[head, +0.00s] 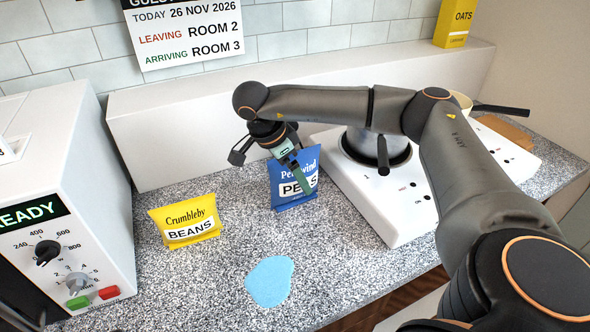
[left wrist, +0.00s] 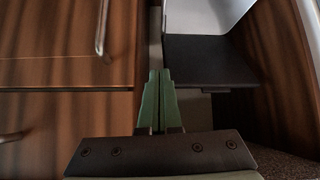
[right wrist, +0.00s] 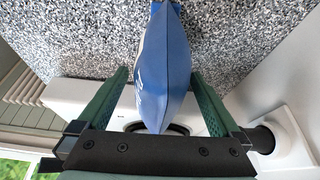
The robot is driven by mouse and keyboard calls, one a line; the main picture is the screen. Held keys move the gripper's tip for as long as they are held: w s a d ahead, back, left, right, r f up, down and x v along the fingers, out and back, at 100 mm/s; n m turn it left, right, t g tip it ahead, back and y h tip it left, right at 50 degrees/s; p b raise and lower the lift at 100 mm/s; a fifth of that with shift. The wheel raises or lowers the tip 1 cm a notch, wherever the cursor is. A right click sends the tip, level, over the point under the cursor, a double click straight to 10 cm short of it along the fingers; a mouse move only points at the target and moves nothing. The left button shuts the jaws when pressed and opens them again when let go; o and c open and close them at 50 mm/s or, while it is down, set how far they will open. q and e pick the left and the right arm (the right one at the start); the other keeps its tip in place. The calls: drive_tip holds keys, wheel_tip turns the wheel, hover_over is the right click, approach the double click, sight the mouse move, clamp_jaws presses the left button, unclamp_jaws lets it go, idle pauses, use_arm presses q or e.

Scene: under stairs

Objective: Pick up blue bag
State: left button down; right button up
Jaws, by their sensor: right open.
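The blue bag (head: 292,183), labelled "Periwind PEAS", stands upright on the speckled counter in front of the white hob. My right gripper (head: 298,165) is at the bag from above, with a green finger across its front. In the right wrist view the blue bag (right wrist: 165,70) lies between the two spread fingers of the right gripper (right wrist: 160,75), with gaps on both sides. My left gripper (left wrist: 159,100) shows in the left wrist view with its fingers together and nothing seen between them, facing wooden cabinet fronts. It is not recognisable in the head view.
A yellow bag (head: 186,222) labelled "Crumbleby BEANS" stands left of the blue bag. A light-blue flat patch (head: 270,281) lies on the counter (head: 220,275) in front. A white oven (head: 70,180) is at left, the white hob (head: 400,215) with a pot at right.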

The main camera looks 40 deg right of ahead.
drive_tip(key=shift+f, duration=0.15)
clamp_jaws()
idle(0.8)
